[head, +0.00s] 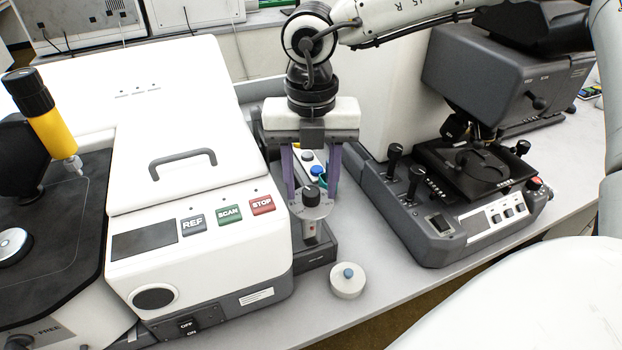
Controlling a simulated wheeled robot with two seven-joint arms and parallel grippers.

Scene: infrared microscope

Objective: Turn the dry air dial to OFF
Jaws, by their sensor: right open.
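The dry air dial is a black knob (311,195) on a pale round scale plate (325,210), on top of a small post at the front of a dark unit between the two instruments. The lettering on the plate is too small to read. My right gripper (312,199) comes down from above, with its purple fingers open on either side of the knob. I cannot tell whether the fingers touch the knob. My left gripper is not in view.
A white spectrometer (180,215) with REF, SCAN and STOP buttons stands close on the left. A dark microscope (480,160) stands on the right. A small white round pot with a blue knob (347,281) sits on the bench in front. Bare bench lies around it.

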